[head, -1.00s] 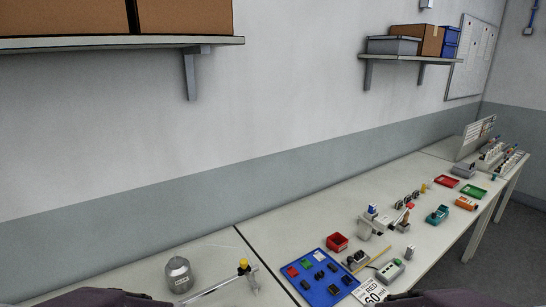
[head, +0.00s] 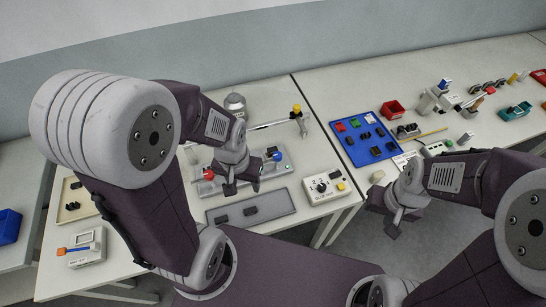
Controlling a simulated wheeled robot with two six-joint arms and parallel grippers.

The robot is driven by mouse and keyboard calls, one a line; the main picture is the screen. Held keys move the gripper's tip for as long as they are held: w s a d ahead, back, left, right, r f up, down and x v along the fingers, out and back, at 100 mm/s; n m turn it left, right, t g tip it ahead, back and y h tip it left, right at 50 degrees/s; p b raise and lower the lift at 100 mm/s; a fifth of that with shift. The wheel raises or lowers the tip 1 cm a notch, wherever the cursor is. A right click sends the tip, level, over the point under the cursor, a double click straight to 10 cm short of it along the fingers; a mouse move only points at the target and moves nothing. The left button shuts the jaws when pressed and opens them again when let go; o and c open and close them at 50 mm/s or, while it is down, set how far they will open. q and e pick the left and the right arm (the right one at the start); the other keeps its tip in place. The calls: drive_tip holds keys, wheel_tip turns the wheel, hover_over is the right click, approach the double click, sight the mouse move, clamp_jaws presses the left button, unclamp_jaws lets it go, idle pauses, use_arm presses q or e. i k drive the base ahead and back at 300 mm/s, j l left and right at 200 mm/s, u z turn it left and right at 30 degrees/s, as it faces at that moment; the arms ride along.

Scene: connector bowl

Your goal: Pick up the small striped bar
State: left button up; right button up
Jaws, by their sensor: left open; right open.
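I cannot make out a clearly striped bar in the head view; the small parts are too small to show stripes. Small dark bars lie on a grey tray (head: 281,208) near the table's front edge, one of them a dark bar (head: 250,211). More small dark parts lie on a blue mat (head: 349,151) to the right. My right gripper (head: 388,222) is open and empty in front of the table edge, below the blue mat.
A white box with a dial (head: 323,187) stands right of the tray. A metal jar (head: 235,102) and a rod stand with a yellow knob (head: 296,108) are behind. A red bin (head: 392,108) is beside the mat. A beige tray (head: 69,214) lies at left.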

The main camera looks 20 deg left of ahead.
sight(271, 150)
drive_tip(key=j+u, duration=0.15)
drive_tip(key=u, duration=0.15)
drive_tip(key=k+j+u, duration=0.1)
drive_tip(key=u, duration=0.6)
drive_tip(key=j+u, duration=0.15)
drive_tip(key=u, duration=0.6)
drive_tip(key=i+u, duration=0.1)
drive_tip(key=u, duration=0.3)
